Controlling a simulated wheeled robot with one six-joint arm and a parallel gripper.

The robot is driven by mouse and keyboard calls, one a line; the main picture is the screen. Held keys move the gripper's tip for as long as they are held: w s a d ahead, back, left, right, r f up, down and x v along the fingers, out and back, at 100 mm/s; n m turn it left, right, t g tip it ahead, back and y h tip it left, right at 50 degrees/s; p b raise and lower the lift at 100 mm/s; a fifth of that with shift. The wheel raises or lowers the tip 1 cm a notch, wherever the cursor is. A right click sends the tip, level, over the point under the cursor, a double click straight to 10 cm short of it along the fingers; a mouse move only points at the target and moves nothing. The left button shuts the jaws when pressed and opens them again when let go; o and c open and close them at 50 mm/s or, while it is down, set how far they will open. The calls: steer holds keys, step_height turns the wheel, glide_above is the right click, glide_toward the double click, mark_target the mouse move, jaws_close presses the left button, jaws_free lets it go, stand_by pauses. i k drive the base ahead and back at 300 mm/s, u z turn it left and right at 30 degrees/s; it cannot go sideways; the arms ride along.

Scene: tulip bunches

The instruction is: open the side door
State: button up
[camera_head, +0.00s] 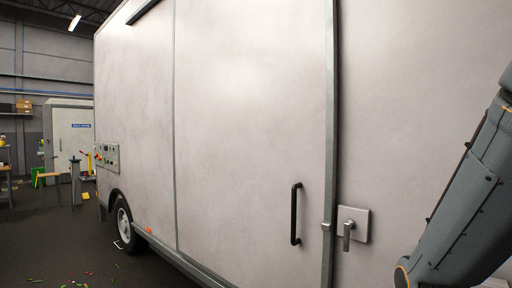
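The side door (250,130) is a large pale grey panel in the side of a box-bodied vehicle. It looks shut, flush between a thin seam on its left and a grey vertical strip (331,120) on its right. A black vertical bar handle (295,214) is fixed low on the door near its right edge. Right of the strip, a metal lever latch (347,232) on a square plate points downward. My arm crosses the right edge of the view, and its visible part touches neither handle nor latch. My gripper is not in view.
The vehicle's wheel (123,222) and a control panel (106,157) are at left. Small coloured scraps (75,283) lie on the dark floor. A white cabinet (72,135), a wooden stool (48,178) and a bench stand in the back left. Floor left of the vehicle is mostly clear.

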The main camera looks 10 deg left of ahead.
mark_target(254, 82)
steer(key=k, duration=0.6)
steer(key=u, duration=0.7)
steer(key=i, duration=1.4)
steer(key=z, duration=0.6)
